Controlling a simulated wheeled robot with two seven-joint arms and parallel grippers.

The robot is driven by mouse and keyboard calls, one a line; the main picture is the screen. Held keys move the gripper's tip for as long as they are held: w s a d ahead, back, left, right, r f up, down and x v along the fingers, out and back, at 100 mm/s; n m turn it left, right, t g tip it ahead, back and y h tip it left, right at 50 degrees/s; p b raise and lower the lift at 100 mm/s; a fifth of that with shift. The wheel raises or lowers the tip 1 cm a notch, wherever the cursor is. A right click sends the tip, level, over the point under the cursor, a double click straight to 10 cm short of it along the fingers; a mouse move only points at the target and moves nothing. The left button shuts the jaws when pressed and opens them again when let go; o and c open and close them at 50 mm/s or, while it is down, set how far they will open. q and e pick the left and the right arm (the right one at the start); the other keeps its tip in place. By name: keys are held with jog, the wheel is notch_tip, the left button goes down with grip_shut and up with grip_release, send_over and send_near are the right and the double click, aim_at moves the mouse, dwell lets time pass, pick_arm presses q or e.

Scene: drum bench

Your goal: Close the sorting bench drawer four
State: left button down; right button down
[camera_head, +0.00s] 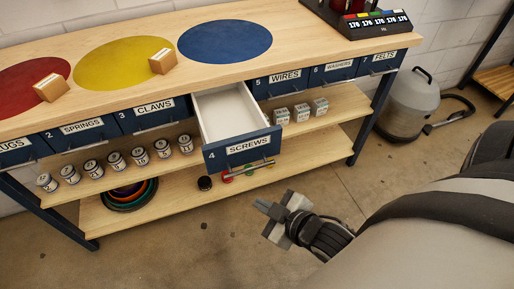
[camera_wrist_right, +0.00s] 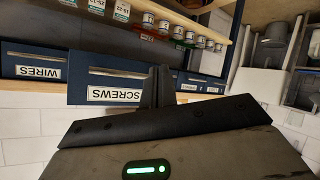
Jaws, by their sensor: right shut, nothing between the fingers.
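Drawer four (camera_head: 242,148), a dark blue front labelled SCREWS with a metal bar handle, sticks out from the bench and shows an empty pale interior. Its front also shows upside down in the right wrist view (camera_wrist_right: 80,88). My right gripper (camera_head: 264,207) is shut and empty, in front of and below the drawer front in the head view, apart from it. In the right wrist view its fingers (camera_wrist_right: 157,86) overlap the drawer front's right part; the gap between them is hard to judge. My left gripper is not in view.
The other drawers, such as WIRES (camera_head: 283,79) and CLAWS (camera_head: 155,112), look shut. Two small boxes (camera_head: 163,61) stand on the benchtop (camera_head: 150,88). The floor (camera_head: 200,245) before the bench is clear.

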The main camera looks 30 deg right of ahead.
jog(key=d+n+t+y+b, duration=0.1)
jog(key=d+n+t+b, duration=0.2)
jog(key=d+n, duration=0.3)
jog(key=n+y+b, duration=0.3)
jog(key=n+y, duration=0.3)
jog(key=n, duration=0.6)
send_near(229, 157)
jog(key=x, duration=0.5)
jog(key=shift+s+a, duration=0.15)
jog(key=shift+a, duration=0.25)
jog(key=shift+w+d+f, duration=0.1)
jog(key=shift+w+d, duration=0.05)
jog(key=shift+w, duration=0.4)
